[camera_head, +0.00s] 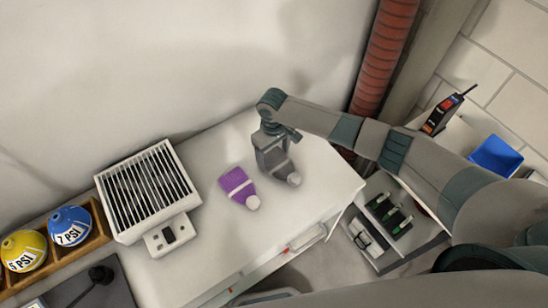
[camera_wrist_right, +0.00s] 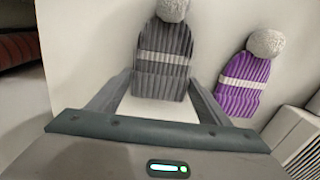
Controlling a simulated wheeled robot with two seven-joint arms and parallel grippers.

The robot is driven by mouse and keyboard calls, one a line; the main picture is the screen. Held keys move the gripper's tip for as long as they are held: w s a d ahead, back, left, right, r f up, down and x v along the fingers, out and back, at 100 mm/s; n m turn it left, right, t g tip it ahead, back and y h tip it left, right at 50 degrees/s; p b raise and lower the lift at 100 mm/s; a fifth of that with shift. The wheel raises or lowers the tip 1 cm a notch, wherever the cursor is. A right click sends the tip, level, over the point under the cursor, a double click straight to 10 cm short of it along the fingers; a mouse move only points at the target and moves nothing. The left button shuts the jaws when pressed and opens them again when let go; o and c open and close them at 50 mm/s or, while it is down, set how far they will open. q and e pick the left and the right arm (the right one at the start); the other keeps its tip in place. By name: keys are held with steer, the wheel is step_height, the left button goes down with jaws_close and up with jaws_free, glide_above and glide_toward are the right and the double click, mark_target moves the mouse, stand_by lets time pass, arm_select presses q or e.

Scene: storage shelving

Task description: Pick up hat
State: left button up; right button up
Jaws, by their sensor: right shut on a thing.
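A grey knitted hat with a pale band and a pale pompom (camera_wrist_right: 163,65) is between the two fingers of my right gripper (camera_wrist_right: 162,80) in the right wrist view. In the head view my right gripper (camera_head: 274,152) reaches down to the white tabletop and is shut on the grey hat, whose pompom (camera_head: 293,179) shows below it. The gripper hides part of the hat there. A purple hat with a white band and pale pompom (camera_head: 238,187) lies on the tabletop just left of it, and also shows in the right wrist view (camera_wrist_right: 243,88). My left gripper is out of view.
A white heater-like box with a dark grille (camera_head: 148,190) stands left of the hats. Yellow (camera_head: 24,251) and blue (camera_head: 70,226) balls sit in a wooden rack at far left. A blue bin (camera_head: 495,156) and a handheld device (camera_head: 441,114) are at right. The tabletop (camera_head: 320,190) right of the hats is clear.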

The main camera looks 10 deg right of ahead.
steer(key=r, duration=0.2)
steer(key=r+b, duration=0.1)
steer(key=shift+s+d+r, duration=0.15)
steer(key=shift+d, duration=0.15)
steer(key=s+d+r+b, duration=0.2)
steer(key=s+d+r, duration=0.4)
steer(key=d, duration=0.3)
steer(key=shift+d+r+b, duration=0.15)
steer(key=shift+r+b, duration=0.2)
steer(key=shift+r, duration=0.05)
steer(key=s+r+m, duration=0.2)
steer(key=s+r, duration=0.2)
steer(key=r, duration=0.2)
steer(key=s+r+m+b, duration=0.1)
steer(key=s+r+m, duration=0.2)
steer(key=r, duration=0.4)
steer(key=shift+s+a+r, duration=0.25)
steer(key=shift+s+a, duration=0.2)
steer(key=shift+s, duration=0.4)
steer(key=shift+a, duration=0.15)
